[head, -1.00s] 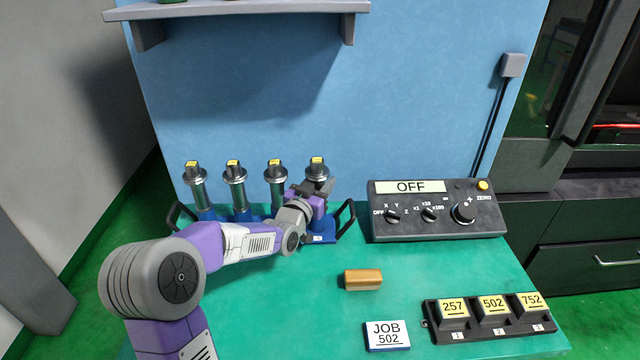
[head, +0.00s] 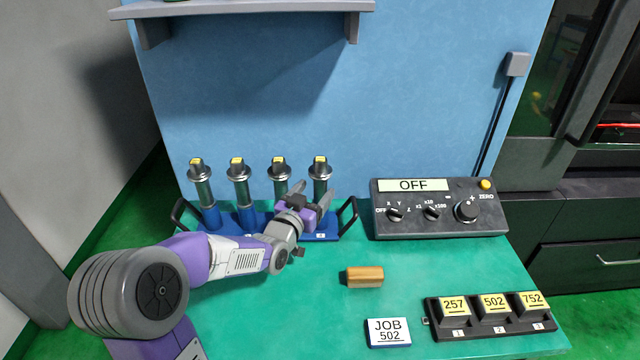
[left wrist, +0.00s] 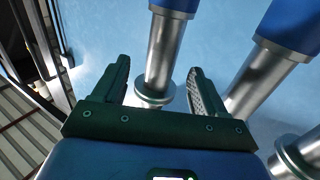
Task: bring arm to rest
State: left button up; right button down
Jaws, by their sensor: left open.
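My left gripper (head: 312,195) is open at the right end of a blue rack (head: 334,232), just in front of the rightmost tool holder (head: 321,172). In the left wrist view the gripper (left wrist: 155,85) has its two fingers apart, and a silver shaft with a round flange (left wrist: 158,85) shows between and beyond them. Whether the fingers touch it I cannot tell. Several similar holders with yellow-labelled black tops, such as the leftmost one (head: 199,172), stand upright in the rack. My right gripper is not in view.
A black control box (head: 440,222) reading OFF stands right of the rack. A brass-coloured block (head: 365,277), a JOB 502 card (head: 388,332) and a black tray (head: 440,328) with blocks 257, 502 and 752 lie in front. A grey shelf (head: 250,8) hangs above.

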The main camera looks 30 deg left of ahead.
pick_arm(q)
jog(key=shift+s, duration=0.95)
